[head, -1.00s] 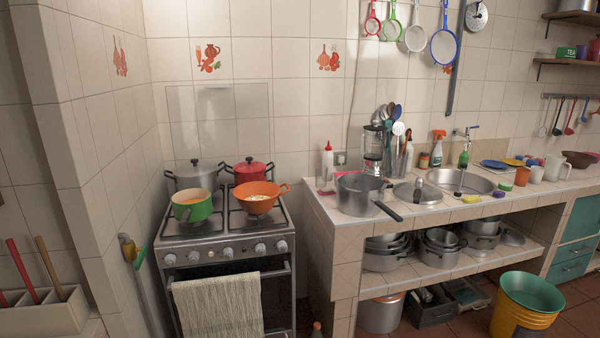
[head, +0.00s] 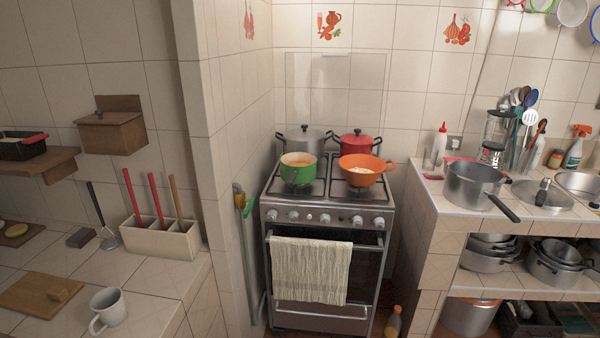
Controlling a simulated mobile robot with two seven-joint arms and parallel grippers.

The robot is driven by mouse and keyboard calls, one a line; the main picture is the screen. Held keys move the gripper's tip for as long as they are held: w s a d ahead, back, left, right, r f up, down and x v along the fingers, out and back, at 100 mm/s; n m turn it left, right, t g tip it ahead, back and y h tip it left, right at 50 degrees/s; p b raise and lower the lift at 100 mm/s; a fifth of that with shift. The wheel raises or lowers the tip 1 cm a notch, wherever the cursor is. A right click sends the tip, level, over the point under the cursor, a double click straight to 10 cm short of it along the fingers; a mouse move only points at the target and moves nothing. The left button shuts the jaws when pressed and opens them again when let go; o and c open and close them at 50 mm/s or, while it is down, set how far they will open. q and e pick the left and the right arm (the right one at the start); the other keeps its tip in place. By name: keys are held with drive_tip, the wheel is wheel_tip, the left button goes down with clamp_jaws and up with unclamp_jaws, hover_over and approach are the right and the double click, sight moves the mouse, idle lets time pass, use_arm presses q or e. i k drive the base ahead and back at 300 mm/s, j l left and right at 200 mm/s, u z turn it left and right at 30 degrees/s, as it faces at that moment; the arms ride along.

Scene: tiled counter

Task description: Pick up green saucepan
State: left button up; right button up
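The green saucepan (head: 303,174) sits on the front left burner of the stove, in the middle of the head view. It has a green outside and a pale orange-yellow inside. A short stub at its front may be its handle, seen nearly end-on. Neither of my grippers shows in the head view.
A red lidded pot (head: 356,143) stands at the back right of the stove (head: 328,214). A towel (head: 311,270) hangs on the oven door. A tiled wall corner (head: 222,180) stands left of the stove. A grey saucepan (head: 475,184) is on the right counter. A bottle (head: 393,322) stands on the floor.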

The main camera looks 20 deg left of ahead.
sight(295, 168)
drive_tip(key=k+u, duration=0.15)
drive_tip(key=k, duration=0.5)
drive_tip(key=u, duration=1.3)
drive_tip(key=i+l+u, duration=0.5)
drive_tip(key=i+l, duration=0.15)
drive_tip(key=i, duration=0.25)
